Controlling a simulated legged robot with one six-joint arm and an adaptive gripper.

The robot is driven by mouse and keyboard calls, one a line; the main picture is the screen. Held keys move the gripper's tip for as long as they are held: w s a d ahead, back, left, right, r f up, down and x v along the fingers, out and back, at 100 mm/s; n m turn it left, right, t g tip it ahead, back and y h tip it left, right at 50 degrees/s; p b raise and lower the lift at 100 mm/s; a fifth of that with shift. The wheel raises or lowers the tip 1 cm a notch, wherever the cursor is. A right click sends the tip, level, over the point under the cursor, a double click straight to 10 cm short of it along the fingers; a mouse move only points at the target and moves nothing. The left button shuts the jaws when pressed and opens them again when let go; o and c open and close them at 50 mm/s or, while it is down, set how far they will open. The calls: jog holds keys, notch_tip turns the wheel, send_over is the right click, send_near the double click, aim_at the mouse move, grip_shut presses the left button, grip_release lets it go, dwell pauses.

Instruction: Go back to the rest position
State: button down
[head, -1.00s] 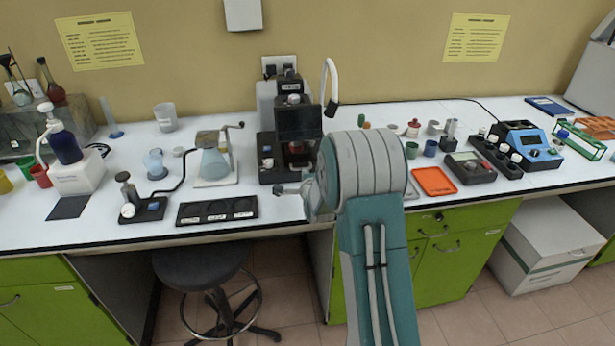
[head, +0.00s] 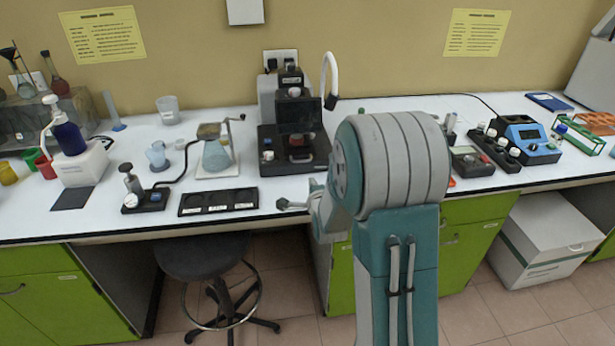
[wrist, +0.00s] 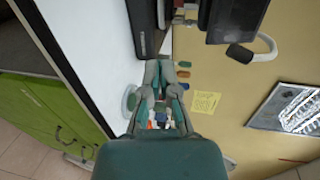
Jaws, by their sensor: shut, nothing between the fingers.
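My gripper (wrist: 160,68) shows in the middle of the wrist view, its two grey-green fingers shut with nothing held. It hangs over the bench area, with small coloured things visible beyond and between the finger links. In the head view my arm's large grey and teal joint stands in front of the right-centre of the bench and hides what is behind it.
The white bench (head: 100,216) carries a black microscope-like device (head: 294,150), a flask on a stand (head: 216,155), a black three-well tray (head: 218,202) and a blue meter (head: 530,140). A stool (head: 205,257) stands below. A white box (head: 545,240) is at right.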

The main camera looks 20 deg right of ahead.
jog(key=s+a+r+n+g+y, duration=0.1)
jog(key=s+a+r+n+g, duration=0.1)
jog(key=s+a+r+n, duration=0.3)
jog(key=s+a+r+n+g+y, duration=0.1)
jog(key=s+a+r+n+g, duration=0.15)
jog(key=s+n, duration=0.4)
jog(key=s+a+r+n+g+y, duration=0.1)
jog(key=s+a+r+n+g, duration=0.15)
jog(key=s+a+r, duration=0.4)
jog(key=s+a+f+n+g+y, duration=0.1)
jog(key=s+n, duration=0.6)
jog(key=s, duration=0.7)
jog(key=shift+a+g, duration=0.3)
jog(key=shift+g, duration=0.3)
jog(key=shift+f, duration=0.1)
